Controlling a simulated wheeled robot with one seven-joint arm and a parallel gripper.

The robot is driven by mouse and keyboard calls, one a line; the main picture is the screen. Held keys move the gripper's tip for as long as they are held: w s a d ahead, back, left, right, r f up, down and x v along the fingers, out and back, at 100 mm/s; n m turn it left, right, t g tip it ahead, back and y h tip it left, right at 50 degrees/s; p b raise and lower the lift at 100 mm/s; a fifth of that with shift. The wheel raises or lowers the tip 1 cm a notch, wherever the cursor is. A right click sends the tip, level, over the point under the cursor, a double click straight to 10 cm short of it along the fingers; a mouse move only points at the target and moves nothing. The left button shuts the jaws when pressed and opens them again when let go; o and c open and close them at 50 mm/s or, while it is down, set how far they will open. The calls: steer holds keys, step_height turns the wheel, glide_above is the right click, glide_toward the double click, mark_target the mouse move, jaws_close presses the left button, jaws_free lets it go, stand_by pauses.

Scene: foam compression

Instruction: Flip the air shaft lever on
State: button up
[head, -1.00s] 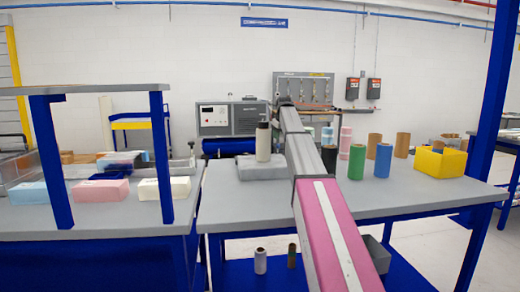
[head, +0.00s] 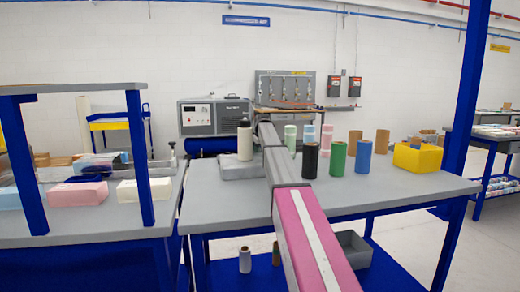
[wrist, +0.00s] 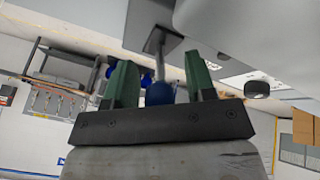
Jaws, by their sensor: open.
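In the wrist view, a lever with a blue ball knob (wrist: 160,93) on a grey rod (wrist: 168,65) runs from a dark grey plate (wrist: 162,40). My gripper (wrist: 160,72) is open, with its two green fingers on either side of the knob and rod. The knob is close to the gripper's dark palm bar; whether anything touches cannot be told. In the head view, my own arm hides the gripper, and I cannot make out the lever there.
A grey table (head: 400,190) carries a white bottle-like cylinder (head: 245,140) on a grey block, several coloured rolls (head: 337,158) and a yellow bin (head: 418,158). A side table with foam blocks (head: 78,194) stands at left. A blue post (head: 465,100) rises at right.

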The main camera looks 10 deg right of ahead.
jaws_close()
